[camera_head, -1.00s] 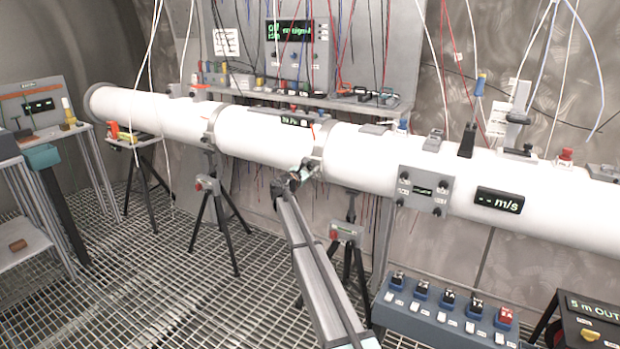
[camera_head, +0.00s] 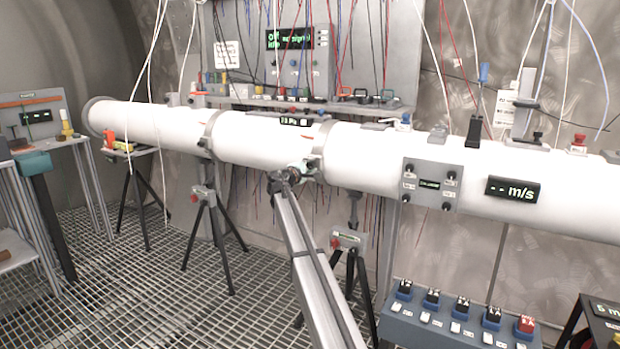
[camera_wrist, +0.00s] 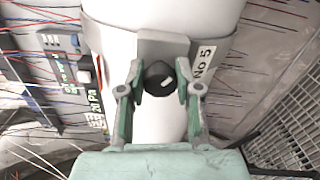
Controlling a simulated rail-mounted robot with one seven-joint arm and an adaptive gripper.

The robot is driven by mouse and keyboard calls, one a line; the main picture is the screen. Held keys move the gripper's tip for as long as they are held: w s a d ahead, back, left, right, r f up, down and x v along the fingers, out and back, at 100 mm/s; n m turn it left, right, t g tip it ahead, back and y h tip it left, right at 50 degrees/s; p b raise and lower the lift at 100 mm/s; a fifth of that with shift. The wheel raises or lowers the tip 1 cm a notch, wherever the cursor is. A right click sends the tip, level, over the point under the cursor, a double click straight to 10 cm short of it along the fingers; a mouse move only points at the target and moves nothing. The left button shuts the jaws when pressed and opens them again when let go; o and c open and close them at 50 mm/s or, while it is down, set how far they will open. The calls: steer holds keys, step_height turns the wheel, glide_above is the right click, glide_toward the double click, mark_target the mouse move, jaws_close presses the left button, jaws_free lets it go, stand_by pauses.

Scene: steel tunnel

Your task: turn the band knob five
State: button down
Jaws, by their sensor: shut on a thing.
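The band knob five (camera_wrist: 158,77) is a round black knob with a white mark. It sits on a grey block (camera_wrist: 163,47) of the band around the white pipe, beside a label reading "No 5" (camera_wrist: 203,62). My gripper (camera_wrist: 158,82) has one green-and-grey finger on each side of the knob and is shut on it in the wrist view. In the head view my gripper (camera_head: 290,176) is at the front of the pipe by the grey band (camera_head: 318,150). The knob is hidden there behind my gripper.
The white pipe (camera_head: 258,140) runs across the view on tripods (camera_head: 207,215). A panel with small knobs (camera_head: 430,185) and an "m/s" display (camera_head: 512,189) are to the right. A blue switch box (camera_head: 450,318) stands low in front. Wires hang behind the pipe.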

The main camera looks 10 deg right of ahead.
steer(key=m+b, duration=0.4)
steer(key=b, duration=0.1)
steer(key=m+b, duration=0.2)
steer(key=b, duration=0.1)
steer(key=shift+w+f, duration=0.1)
steer(key=shift+f, duration=0.15)
steer(key=m+b, duration=0.1)
steer(key=m, duration=0.1)
steer(key=m+b, duration=0.1)
steer(key=b, duration=0.1)
steer(key=shift+r+m, duration=0.2)
steer(key=shift+m, duration=0.2)
steer(key=shift+r+b, duration=0.1)
steer(key=shift+b, duration=0.2)
steer(key=c, duration=0.8)
jaws_free()
